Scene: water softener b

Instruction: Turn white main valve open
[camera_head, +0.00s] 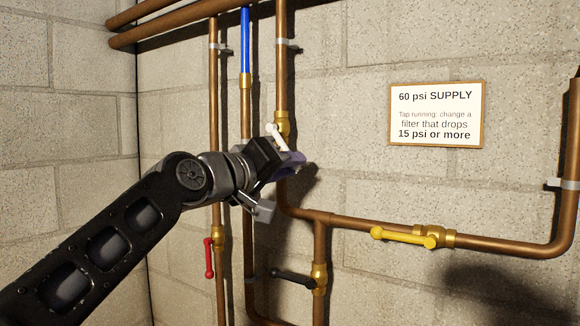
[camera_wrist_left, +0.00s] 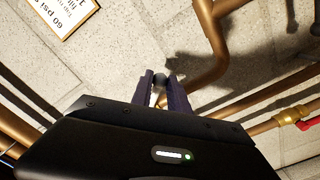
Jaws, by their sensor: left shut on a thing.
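The white main valve has a white handle (camera_head: 274,132) on a brass body (camera_head: 282,122) on the vertical copper pipe. The upper end of the handle shows above my left gripper (camera_head: 289,163), and my fingers hide the rest. My left arm reaches in from the lower left, and its purple-padded fingers are shut on the handle. In the left wrist view, a sliver of the white handle (camera_wrist_left: 155,96) shows between the fingers of the left gripper (camera_wrist_left: 161,84). My right gripper is in neither view.
A red handle (camera_head: 209,258) and a black handle (camera_head: 294,278) are below my gripper. A yellow handle (camera_head: 402,236) lies along the horizontal pipe at the right. A supply sign (camera_head: 437,114) hangs on the block wall.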

